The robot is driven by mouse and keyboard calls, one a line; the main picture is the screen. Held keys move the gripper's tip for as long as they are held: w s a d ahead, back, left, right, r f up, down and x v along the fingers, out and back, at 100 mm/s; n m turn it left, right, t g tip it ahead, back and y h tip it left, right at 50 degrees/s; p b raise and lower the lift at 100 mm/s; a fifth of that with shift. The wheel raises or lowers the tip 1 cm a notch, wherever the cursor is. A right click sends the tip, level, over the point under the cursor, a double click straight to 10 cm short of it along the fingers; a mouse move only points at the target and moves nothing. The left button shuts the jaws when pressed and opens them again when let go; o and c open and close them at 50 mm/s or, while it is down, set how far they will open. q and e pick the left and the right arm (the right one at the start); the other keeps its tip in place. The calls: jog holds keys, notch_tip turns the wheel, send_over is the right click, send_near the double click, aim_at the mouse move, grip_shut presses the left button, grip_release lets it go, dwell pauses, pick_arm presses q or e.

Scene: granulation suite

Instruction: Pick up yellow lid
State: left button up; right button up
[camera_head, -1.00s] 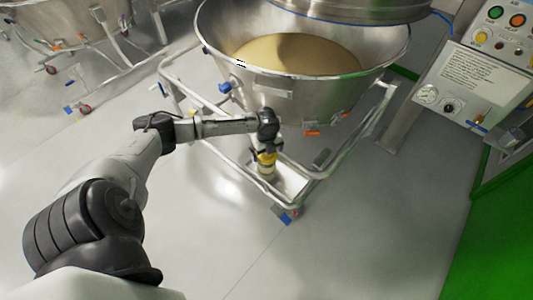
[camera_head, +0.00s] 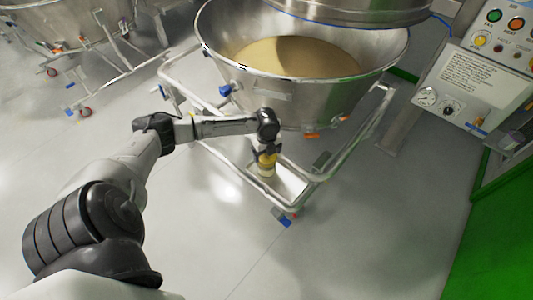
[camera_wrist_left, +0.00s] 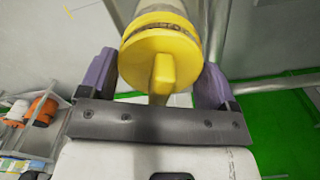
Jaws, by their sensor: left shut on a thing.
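The yellow lid (camera_wrist_left: 162,52) fills the upper middle of the left wrist view, with a raised yellow grip bar facing the camera. A pale cylindrical container shows just beyond it. In the head view the lid (camera_head: 266,159) is a small yellow patch on top of the pale container (camera_head: 265,170), at the frame of the bowl's cart. My left gripper (camera_head: 267,152) is above it, pointing down. Its purple fingers (camera_wrist_left: 158,82) stand on either side of the lid, shut on it. Whether the lid is apart from the container cannot be told. My right gripper is not in view.
A large steel bowl (camera_head: 300,92) of tan powder stands close behind the gripper. Its tubular cart frame (camera_head: 330,170) surrounds the container. A control panel (camera_head: 480,85) is at the right. Open grey floor (camera_head: 370,240) lies in front.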

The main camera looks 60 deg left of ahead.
pick_arm(q)
jog(key=r, duration=0.2)
jog(key=d+r+p, duration=0.1)
jog(key=r, duration=0.1)
jog(key=shift+w, duration=0.25)
jog(key=w+d+r+p, duration=0.1)
jog(key=w+d+r, duration=0.25)
jog(key=d, duration=0.25)
jog(key=w+d+r, duration=0.2)
jog(key=d+r, duration=0.2)
jog(key=d, duration=0.1)
jog(key=d+f+m, duration=0.2)
jog(key=d+f, duration=0.3)
jog(key=d, duration=0.2)
jog(key=m+b, duration=0.1)
jog(key=m, duration=1)
send_over(287, 185)
jog(key=d, duration=0.1)
notch_tip(287, 185, down, 12)
jog(key=shift+w+d+r, duration=0.1)
jog(key=shift+r, duration=0.05)
jog(key=shift+a+f, duration=0.35)
jog(key=shift+a, duration=0.2)
jog(key=shift+f+b, duration=0.65)
jog(key=shift+f, duration=1.35)
